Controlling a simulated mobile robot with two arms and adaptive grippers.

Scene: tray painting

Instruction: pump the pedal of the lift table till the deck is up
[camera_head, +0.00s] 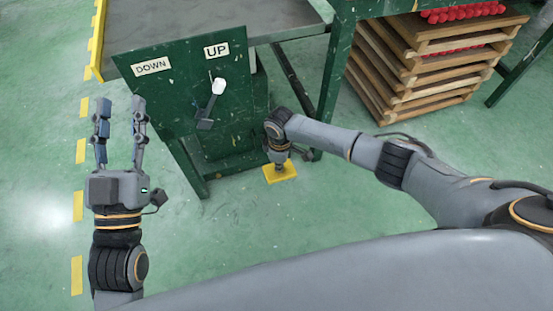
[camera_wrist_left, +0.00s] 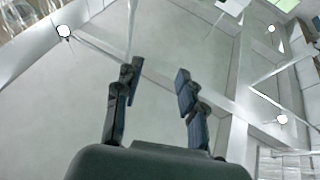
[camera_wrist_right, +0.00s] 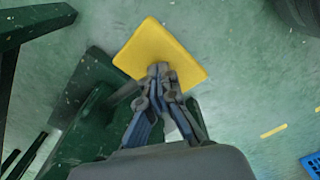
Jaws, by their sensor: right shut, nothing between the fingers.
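The yellow pedal (camera_head: 284,174) sits low at the foot of the green lift table (camera_head: 175,105); it also shows in the right wrist view (camera_wrist_right: 160,50). My right gripper (camera_head: 281,164) is shut and empty, pointing down with its fingertips over the pedal; in the right wrist view the fingertips (camera_wrist_right: 160,70) overlap its near edge. They look to be touching it, though a small gap cannot be ruled out. The grey deck (camera_head: 200,22) is at the top of the picture. A lever with a white knob (camera_head: 218,86) leans toward the UP label (camera_head: 217,51). My left gripper (camera_head: 119,108) is open and empty, left of the table.
The DOWN label (camera_head: 152,67) is left of UP. Stacked wooden trays (camera_head: 415,70) with red round items (camera_head: 462,12) stand under a green frame at the upper right. Yellow floor dashes (camera_head: 78,206) run along the left. The green floor between is clear.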

